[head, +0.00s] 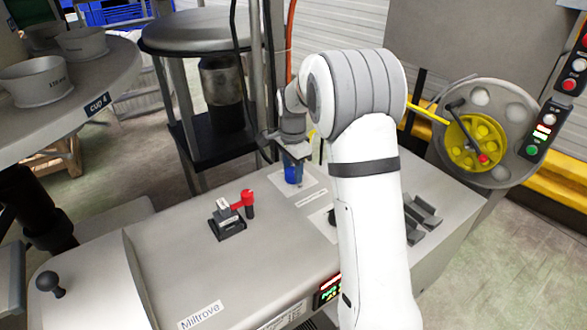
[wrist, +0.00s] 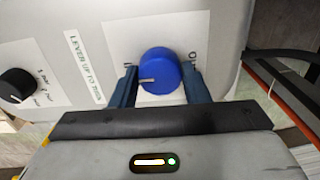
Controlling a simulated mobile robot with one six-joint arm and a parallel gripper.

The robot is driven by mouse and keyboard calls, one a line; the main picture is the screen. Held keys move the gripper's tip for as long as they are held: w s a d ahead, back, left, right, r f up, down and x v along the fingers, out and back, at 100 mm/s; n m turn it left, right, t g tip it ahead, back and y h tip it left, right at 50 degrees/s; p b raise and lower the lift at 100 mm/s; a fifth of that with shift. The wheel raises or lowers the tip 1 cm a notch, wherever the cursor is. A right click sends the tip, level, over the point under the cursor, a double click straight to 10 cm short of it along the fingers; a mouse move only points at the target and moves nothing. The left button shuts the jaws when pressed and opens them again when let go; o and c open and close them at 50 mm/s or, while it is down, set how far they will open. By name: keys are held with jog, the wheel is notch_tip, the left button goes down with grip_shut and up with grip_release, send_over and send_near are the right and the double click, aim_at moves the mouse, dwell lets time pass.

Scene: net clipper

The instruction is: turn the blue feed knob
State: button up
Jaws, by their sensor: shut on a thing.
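The blue feed knob (wrist: 160,70) stands on a pale label plate (wrist: 118,38) on the grey machine top. A light pointer line on the knob points left in the wrist view. My gripper (wrist: 160,85) is shut on the knob, with one dark blue finger on each side of it. In the head view the knob (head: 293,170) shows below my gripper (head: 290,155), and my arm hides part of the machine top to its right.
A red-handled lever (head: 240,202) stands on the machine top (head: 170,260), left of the blue knob. A black knob (wrist: 17,84) sits beside a "LEVER UP TO TURN" label (wrist: 84,66). A yellow-hubbed wheel (head: 478,140) and a button panel (head: 548,130) are at the right.

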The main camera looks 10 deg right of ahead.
aim_at(293, 170)
jog(key=shift+w+r, duration=0.2)
jog(key=shift+r, duration=0.05)
jog(key=o, duration=1)
jog(key=shift+s+f, duration=0.1)
jog(key=shift+f, duration=0.1)
jog(key=shift+c, duration=0.2)
jog(key=shift+r, duration=3.95)
